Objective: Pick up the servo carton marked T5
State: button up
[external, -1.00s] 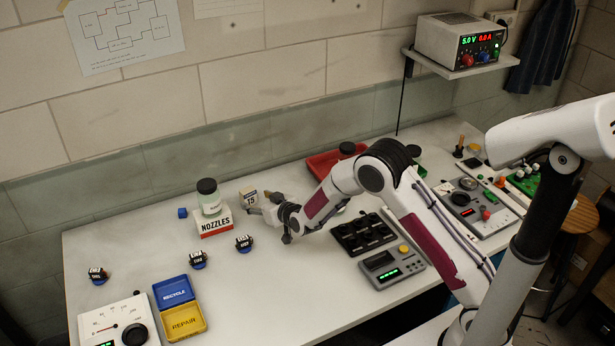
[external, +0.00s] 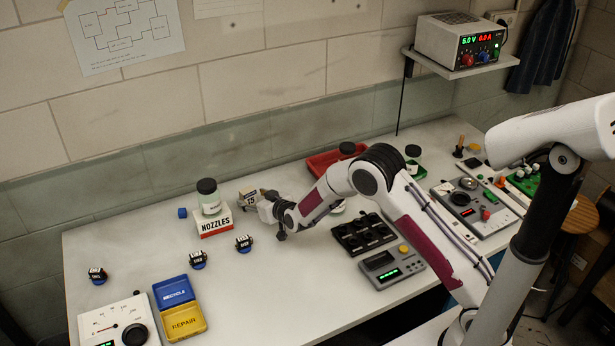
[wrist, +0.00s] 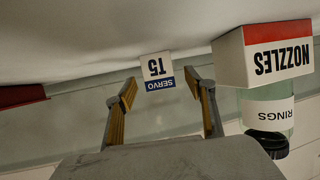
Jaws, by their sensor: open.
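The servo carton marked T5 (external: 248,200) is a small white box with a blue SERVO band. It stands on the bench to the right of the nozzles box. In the wrist view the carton (wrist: 156,68) appears upside down, just beyond the gap between my fingertips. My gripper (external: 262,202) is low over the bench, close to the carton's right side in the external view. In the wrist view my gripper (wrist: 161,90) is open, with one finger on each side of the gap. Whether the fingertips overlap the carton's sides is hard to tell.
The nozzles box (external: 214,224) with a rings jar (external: 208,196) on it stands close beside the carton. A red tray (external: 325,163) is at the back right.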

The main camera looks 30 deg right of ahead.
aim_at(248, 197)
jog(key=shift+x, duration=2.25)
jog(key=shift+d+r, duration=0.1)
jog(key=c, duration=1.2)
